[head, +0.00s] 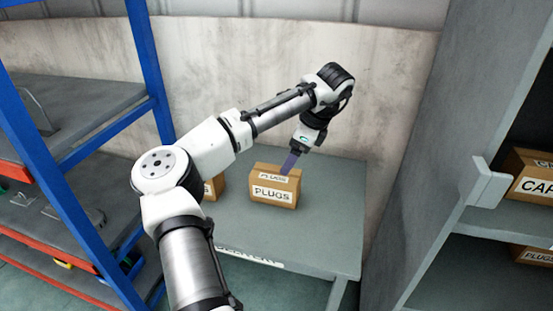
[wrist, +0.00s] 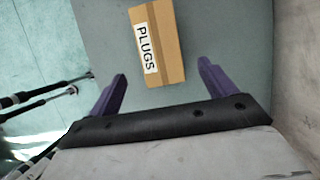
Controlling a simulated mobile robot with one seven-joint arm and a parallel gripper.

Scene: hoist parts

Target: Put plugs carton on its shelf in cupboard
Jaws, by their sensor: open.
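A brown plugs carton (head: 274,188) with white PLUGS labels stands on a grey table (head: 318,222) in the head view. It also shows in the wrist view (wrist: 168,42), ahead of and between the fingers. My gripper (head: 291,162) is at the carton's top right in the head view; in the wrist view its two purple fingers (wrist: 162,82) are apart with nothing between them. A second carton (head: 209,188) stands to the left, mostly hidden behind my arm. The grey cupboard (head: 474,187) stands at the right, with its shelves partly in view.
The cupboard holds a CAPS-like carton (head: 531,177) on an upper shelf and a PLUGS carton (head: 534,256) on a lower one. A light grey handle-like block (head: 487,184) juts from the cupboard's edge. A blue-framed rack (head: 60,190) stands at the left. The table's right part is clear.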

